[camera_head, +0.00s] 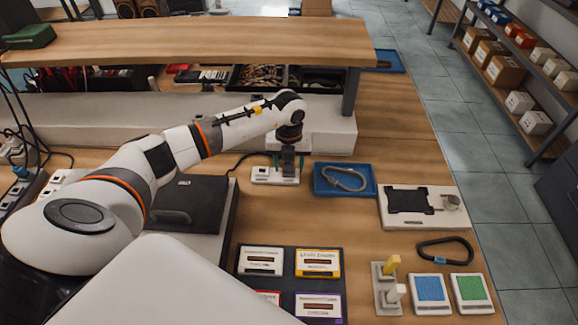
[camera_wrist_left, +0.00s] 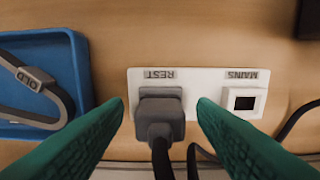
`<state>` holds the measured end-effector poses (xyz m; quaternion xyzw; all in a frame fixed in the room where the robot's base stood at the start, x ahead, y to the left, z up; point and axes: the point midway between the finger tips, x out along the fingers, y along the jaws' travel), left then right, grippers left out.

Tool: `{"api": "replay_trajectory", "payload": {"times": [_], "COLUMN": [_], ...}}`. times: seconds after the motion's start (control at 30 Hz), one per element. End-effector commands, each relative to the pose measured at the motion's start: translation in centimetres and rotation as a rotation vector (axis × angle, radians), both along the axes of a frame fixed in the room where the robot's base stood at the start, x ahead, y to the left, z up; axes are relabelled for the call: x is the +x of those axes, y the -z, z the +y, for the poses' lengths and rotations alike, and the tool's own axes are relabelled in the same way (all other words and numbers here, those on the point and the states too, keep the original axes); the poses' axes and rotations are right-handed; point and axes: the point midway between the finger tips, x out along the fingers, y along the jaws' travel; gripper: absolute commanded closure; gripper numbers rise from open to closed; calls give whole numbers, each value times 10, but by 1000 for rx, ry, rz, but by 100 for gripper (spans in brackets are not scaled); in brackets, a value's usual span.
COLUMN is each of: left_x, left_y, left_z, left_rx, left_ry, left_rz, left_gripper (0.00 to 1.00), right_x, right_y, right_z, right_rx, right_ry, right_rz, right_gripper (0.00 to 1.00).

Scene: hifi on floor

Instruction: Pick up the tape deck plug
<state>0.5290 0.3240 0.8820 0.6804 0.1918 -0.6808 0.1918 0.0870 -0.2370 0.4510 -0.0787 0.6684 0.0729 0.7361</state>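A dark grey plug (camera_wrist_left: 160,115) with a dark cable sits at the position marked REST on a white plate (camera_wrist_left: 208,78). I take it for the tape deck plug. In the head view the white plate (camera_head: 262,176) lies on the table below my left gripper (camera_head: 287,172). The green fingers of my left gripper (camera_wrist_left: 160,105) are open, one on each side of the plug, with a visible gap on both sides. Beside the plug, the plate has a square outlet marked MAINS (camera_wrist_left: 244,101), which is empty. My right gripper is in no view.
A blue tray (camera_head: 344,180) with a grey looped cable marked OLD (camera_wrist_left: 38,79) lies right beside the plate in the head view. A dark deck (camera_head: 190,203) stands to the left. Cassettes (camera_head: 318,263) lie in front. A raised shelf (camera_head: 200,40) spans the back.

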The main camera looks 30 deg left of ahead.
Motion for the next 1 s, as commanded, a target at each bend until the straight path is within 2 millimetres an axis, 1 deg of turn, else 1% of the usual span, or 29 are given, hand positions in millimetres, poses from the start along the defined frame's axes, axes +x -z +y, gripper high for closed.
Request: {"api": "replay_trajectory", "payload": {"times": [0.03, 0.2, 0.27, 0.3, 0.53, 0.63, 0.77, 0.9, 1.0], "left_x": [0, 0, 0, 0, 0, 1, 1, 2, 1], "left_y": [0, 0, 0, -1, -2, -10, -32, -62, -79], "left_z": [0, 0, 0, 0, 0, 0, 1, 1, 0], "left_rx": [0, 0, 0, 0, 1, 1, 1, 1, 1], "left_ry": [0, 0, 0, 0, -1, 0, 1, -1, 0], "left_rz": [0, 0, 0, 0, -1, -3, -6, -6, -5], "left_gripper": [55, 83, 92, 94, 94, 94, 94, 94, 94], "right_x": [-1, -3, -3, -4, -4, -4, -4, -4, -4], "right_y": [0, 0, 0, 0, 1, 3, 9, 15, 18], "right_z": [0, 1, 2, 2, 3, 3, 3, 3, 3], "right_rx": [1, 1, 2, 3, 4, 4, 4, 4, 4], "right_ry": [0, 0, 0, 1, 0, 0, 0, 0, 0], "right_rz": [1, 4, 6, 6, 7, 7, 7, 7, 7], "right_gripper": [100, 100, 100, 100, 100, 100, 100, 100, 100]}}
